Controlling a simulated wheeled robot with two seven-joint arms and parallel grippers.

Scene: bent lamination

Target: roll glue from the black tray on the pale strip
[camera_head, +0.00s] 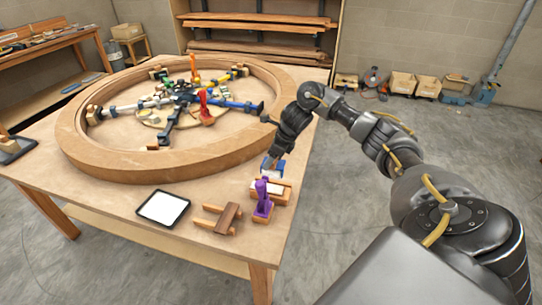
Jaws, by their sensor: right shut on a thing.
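The black tray (147,213) lies flat near the table's front edge, with a white fill inside its dark rim. My right gripper (273,160) reaches down over the table's right side. It is shut on a small blue and grey thing (279,172), partly hidden by the fingers; I cannot tell for sure that it is a roller. Just below it is a wooden block with a pale top (273,187), partly covered by a purple clamp (263,202). I cannot tell whether that pale top is the pale strip. My left gripper is out of view.
A large wooden ring (150,167) fills most of the table (110,200), with several coloured clamps inside it. A small wooden stand (226,217) lies between the tray and the purple clamp. A dark pad (14,152) is at the left edge.

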